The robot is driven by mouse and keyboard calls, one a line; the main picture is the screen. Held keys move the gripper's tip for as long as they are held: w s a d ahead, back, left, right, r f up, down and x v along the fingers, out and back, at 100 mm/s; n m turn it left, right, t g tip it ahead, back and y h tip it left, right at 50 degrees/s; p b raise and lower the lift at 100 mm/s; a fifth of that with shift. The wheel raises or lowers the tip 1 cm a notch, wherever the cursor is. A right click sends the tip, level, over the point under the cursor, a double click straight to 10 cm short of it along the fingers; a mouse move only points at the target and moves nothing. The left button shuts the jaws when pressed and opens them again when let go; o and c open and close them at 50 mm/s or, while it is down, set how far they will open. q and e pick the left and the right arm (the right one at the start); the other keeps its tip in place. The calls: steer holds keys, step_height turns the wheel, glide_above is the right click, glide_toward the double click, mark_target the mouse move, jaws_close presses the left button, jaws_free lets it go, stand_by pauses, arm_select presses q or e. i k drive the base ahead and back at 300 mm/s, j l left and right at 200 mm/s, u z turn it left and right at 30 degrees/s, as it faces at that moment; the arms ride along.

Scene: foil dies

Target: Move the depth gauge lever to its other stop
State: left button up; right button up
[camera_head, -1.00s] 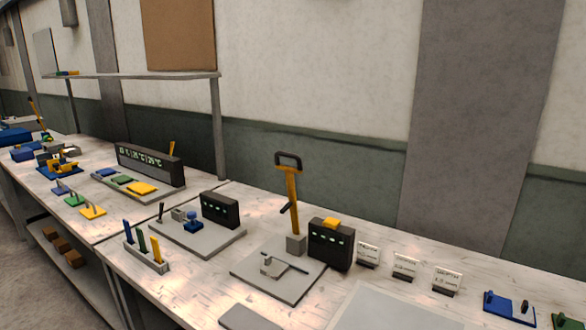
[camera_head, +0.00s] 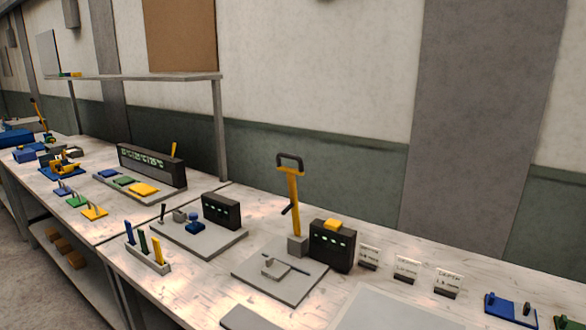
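No device in view carries a label I can read as the depth gauge, so I cannot tell which lever is its lever. A grey plate (camera_head: 214,246) holds a short dark lever (camera_head: 162,212), a blue knob (camera_head: 195,222) and a black display box (camera_head: 221,211). To its right, another grey plate (camera_head: 250,280) holds a tall yellow lever (camera_head: 295,203) with a dark handle, standing nearly upright, beside a black box (camera_head: 332,246) with a yellow top piece. A small card (camera_head: 448,281) appears to read "DEPTH". Neither of my grippers is in view.
A rack (camera_head: 147,252) with blue, green and yellow upright pieces stands near the bench's front edge. A long display (camera_head: 151,166) and colored blocks sit further left, under a shelf (camera_head: 135,75). Blue hinged pieces (camera_head: 510,308) lie at the right. A pale panel (camera_head: 400,308) is bare.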

mark_target(293, 206)
steer(key=i+j+z, duration=0.15)
steer(key=j, duration=0.15)
steer(key=i+j+z, duration=0.35)
steer(key=j, duration=0.25)
steer(key=j+z, duration=0.2)
steer(key=i+j, duration=0.05)
steer(key=j, duration=0.05)
